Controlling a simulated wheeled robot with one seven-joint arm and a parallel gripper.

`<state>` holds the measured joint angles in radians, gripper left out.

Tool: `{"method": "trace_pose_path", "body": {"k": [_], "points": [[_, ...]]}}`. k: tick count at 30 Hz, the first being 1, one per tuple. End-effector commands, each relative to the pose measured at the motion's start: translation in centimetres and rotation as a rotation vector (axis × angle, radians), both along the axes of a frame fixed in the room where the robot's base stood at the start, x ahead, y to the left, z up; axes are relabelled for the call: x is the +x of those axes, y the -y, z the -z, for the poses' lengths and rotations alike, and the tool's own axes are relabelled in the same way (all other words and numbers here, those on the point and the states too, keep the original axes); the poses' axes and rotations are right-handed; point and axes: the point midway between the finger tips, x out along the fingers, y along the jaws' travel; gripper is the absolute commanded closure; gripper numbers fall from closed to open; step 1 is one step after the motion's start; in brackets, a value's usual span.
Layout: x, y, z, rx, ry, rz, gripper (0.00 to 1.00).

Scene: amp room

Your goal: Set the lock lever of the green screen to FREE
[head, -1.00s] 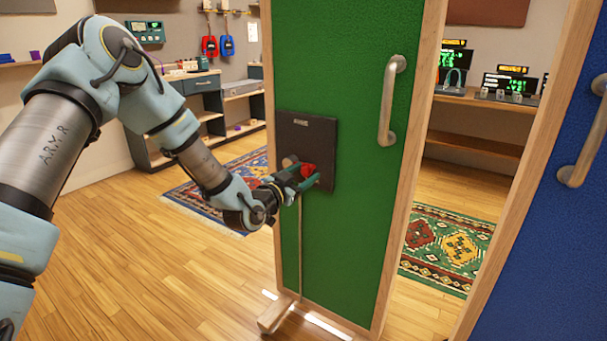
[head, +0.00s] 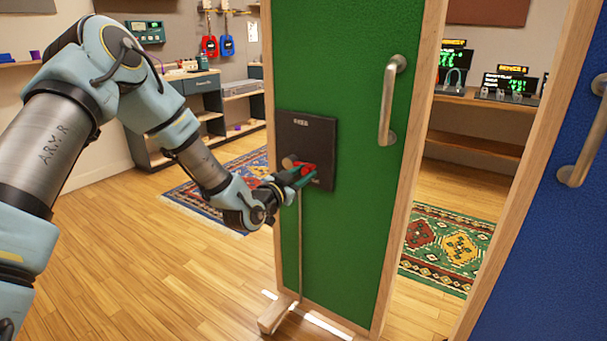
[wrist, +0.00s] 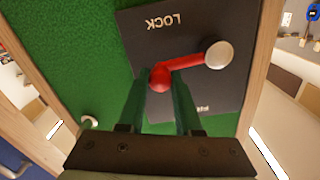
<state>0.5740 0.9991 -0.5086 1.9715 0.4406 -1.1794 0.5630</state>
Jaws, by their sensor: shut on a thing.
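The green screen (head: 345,235) stands upright in a wooden frame. A dark lock plate (head: 322,145) is fixed on its left part. The wrist view shows the plate (wrist: 120,55) upside down, with LOCK at one end and a partly hidden label, apparently FREE, at the other. The red lock lever (wrist: 185,65) runs sideways from a silver pivot (wrist: 218,54), roughly midway between the labels, tilted slightly toward the partly hidden one. My gripper (head: 306,176) is shut on the lever's red end; its green fingers (wrist: 160,90) flank it in the wrist view.
A metal handle (head: 391,100) sticks out right of the plate. A blue screen (head: 545,250) stands close on the right. The green screen's wooden foot (head: 275,315) reaches onto the floor. Open wooden floor (head: 150,280) lies to the left.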

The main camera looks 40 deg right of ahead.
Motion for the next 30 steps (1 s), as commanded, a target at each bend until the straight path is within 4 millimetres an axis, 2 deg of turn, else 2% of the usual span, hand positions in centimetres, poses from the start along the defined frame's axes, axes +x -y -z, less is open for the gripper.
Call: {"method": "trace_pose_path", "body": {"k": [21, 30], "points": [[0.00, -0.02, -0.03, -0.001, -0.005, 0.000, 1.00], [0.17, -0.06, -0.96, -0.029, -0.102, 0.000, 1.00]]}}
